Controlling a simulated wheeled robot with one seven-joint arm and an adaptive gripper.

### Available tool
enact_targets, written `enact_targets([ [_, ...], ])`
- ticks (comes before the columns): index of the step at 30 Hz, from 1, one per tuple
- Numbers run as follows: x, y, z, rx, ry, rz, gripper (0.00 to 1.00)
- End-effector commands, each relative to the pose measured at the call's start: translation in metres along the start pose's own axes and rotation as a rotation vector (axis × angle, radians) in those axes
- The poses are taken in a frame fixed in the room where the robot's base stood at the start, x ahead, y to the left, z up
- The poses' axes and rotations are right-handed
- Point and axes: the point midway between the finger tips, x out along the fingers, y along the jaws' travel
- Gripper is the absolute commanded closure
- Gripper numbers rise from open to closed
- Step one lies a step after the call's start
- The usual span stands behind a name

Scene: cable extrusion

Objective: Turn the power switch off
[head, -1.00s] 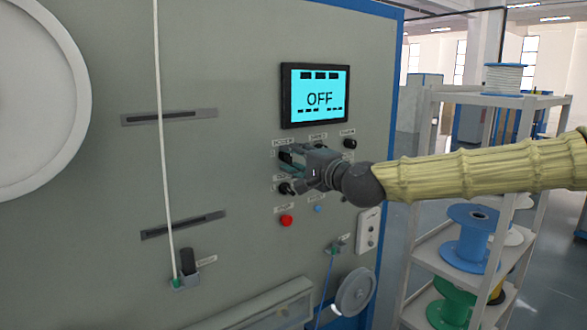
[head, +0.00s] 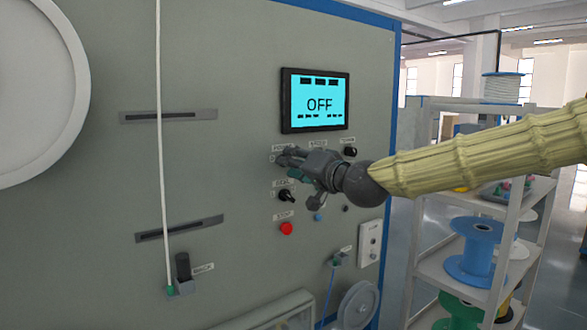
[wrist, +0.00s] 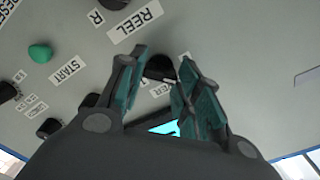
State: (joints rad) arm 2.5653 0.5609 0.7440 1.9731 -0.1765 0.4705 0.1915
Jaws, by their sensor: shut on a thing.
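The power switch, a black knob, shows between my fingertips in the wrist view (wrist: 160,68), with its label partly hidden below it. In the head view my gripper covers the knob, and only the label (head: 284,148) shows above the fingers. My gripper (head: 283,165) is at the upper left of the control group, its fingers against the panel. In the wrist view my gripper (wrist: 161,70) is shut on the knob, one finger on each side. The display (head: 318,101) above reads OFF.
A black knob (head: 287,195) and a red button (head: 286,229) sit below my gripper. Another knob (head: 350,151) is to the right. A green button (wrist: 40,53) shows in the wrist view. A shelf with spools (head: 473,249) stands at the right, beyond the panel's edge.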

Motion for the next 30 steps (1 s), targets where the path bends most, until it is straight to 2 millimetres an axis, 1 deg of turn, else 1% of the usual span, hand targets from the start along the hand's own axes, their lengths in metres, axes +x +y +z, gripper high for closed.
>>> enact_targets([
  [1, -0.0001, 0.0016, 0.0028, -0.012, -0.004, 0.002, 0.90],
  [17, -0.0001, 0.0015, 0.0028, -0.039, -0.005, 0.002, 0.90],
  [18, -0.0001, 0.0016, 0.0028, -0.039, -0.005, 0.002, 0.64],
  [20, -0.0001, 0.0016, 0.0027, -0.039, -0.005, 0.002, 0.53],
  [21, -0.0001, 0.0015, 0.0024, -0.039, -0.004, 0.002, 0.46],
  [22, -0.0001, 0.0013, 0.0022, -0.038, -0.004, 0.002, 0.45],
  [30, -0.0001, 0.0005, 0.0011, -0.038, -0.002, 0.001, 0.45],
])
